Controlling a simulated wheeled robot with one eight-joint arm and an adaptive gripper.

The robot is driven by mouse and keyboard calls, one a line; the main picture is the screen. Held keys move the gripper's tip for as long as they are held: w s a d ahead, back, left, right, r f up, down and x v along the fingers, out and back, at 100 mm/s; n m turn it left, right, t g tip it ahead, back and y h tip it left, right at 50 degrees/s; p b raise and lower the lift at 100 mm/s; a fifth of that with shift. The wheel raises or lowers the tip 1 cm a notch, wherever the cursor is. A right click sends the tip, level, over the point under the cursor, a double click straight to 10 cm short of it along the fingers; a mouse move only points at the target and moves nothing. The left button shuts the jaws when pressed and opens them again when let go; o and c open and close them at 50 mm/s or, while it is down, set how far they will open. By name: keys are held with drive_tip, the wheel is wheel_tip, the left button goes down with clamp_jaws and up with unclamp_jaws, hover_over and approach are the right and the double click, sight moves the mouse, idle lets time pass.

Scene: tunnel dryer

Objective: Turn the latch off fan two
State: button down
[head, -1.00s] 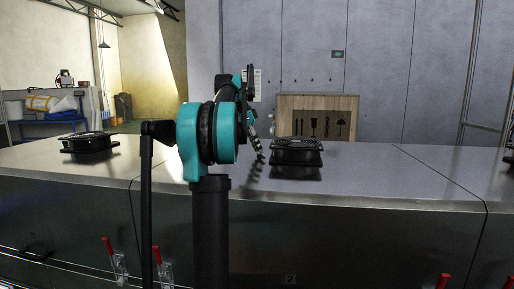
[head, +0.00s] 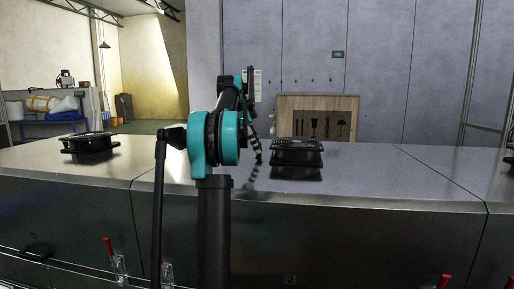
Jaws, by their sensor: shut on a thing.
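Fan two (head: 296,146), a black round-grilled fan on a square base, sits on the steel dryer top above the panel marked 2. My gripper (head: 259,156) points down close beside the fan's left side, partly hidden by my teal and black arm. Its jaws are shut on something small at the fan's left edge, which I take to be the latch. The latch itself is too small and dark to make out.
The steel dryer top (head: 400,175) is clear right of fan two. Another fan (head: 90,143) stands at the left, and part of one shows at the right edge. Red-handled clamps (head: 109,247) line the front. A wooden crate (head: 318,101) stands behind.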

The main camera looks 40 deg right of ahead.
drive_tip(key=c, duration=1.4)
unclamp_jaws()
drive_tip(key=shift+c, duration=0.2)
drive_tip(key=v, duration=0.7)
drive_tip(key=shift+r, duration=0.2)
drive_tip(key=shift+w, duration=0.25)
